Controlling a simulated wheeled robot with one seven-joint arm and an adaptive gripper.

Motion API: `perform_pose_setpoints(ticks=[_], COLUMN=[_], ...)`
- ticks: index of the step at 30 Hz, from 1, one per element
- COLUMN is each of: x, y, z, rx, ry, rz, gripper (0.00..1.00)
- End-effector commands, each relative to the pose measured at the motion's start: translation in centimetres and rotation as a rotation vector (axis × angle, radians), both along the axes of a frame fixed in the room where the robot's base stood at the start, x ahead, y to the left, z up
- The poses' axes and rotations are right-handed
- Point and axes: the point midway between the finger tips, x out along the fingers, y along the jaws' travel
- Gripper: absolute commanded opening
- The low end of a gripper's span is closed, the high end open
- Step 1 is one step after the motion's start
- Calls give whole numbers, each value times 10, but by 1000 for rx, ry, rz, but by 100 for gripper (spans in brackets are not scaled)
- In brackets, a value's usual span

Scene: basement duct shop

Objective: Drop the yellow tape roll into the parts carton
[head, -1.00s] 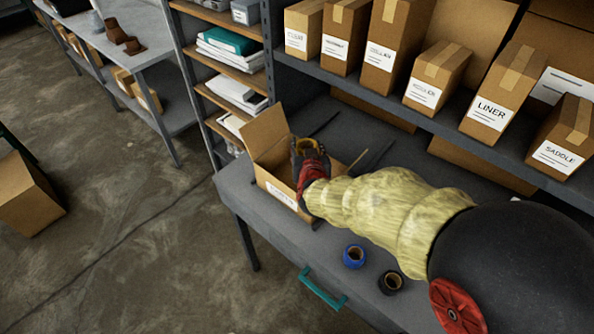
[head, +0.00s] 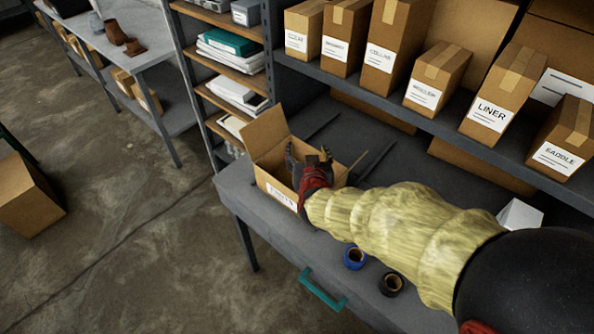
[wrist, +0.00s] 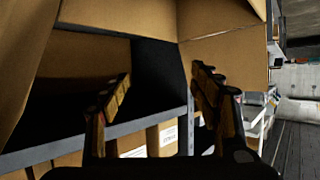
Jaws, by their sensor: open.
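The parts carton (head: 268,184) stands open on the grey workbench, with its flaps raised and a white label on its front. My gripper (head: 308,150) is over the carton's opening, with its fingers spread and nothing seen between them. In the wrist view my gripper (wrist: 163,77) is also open and empty, with cardboard panels close around the fingers. The yellow tape roll is not visible in either current view. The inside of the carton is mostly hidden by its wall and my gripper.
A blue tape roll (head: 355,257) and a black tape roll (head: 391,283) lie on the bench near its front edge. Labelled boxes (head: 490,105) line the shelf above. A teal handle (head: 322,289) is on the bench front. A white object (head: 520,214) shows behind my arm.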

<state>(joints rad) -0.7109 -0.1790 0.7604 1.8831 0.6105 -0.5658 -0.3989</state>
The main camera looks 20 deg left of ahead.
Motion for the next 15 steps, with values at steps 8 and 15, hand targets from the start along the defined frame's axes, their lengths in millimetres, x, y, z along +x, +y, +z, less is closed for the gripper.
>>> perform_pose_setpoints(ticks=[8, 15], x=[-50, -73], y=[-19, -28], z=[23, 32], rx=[1, 0], ry=[-2, 0], rz=[2, 1], gripper=[62, 62])
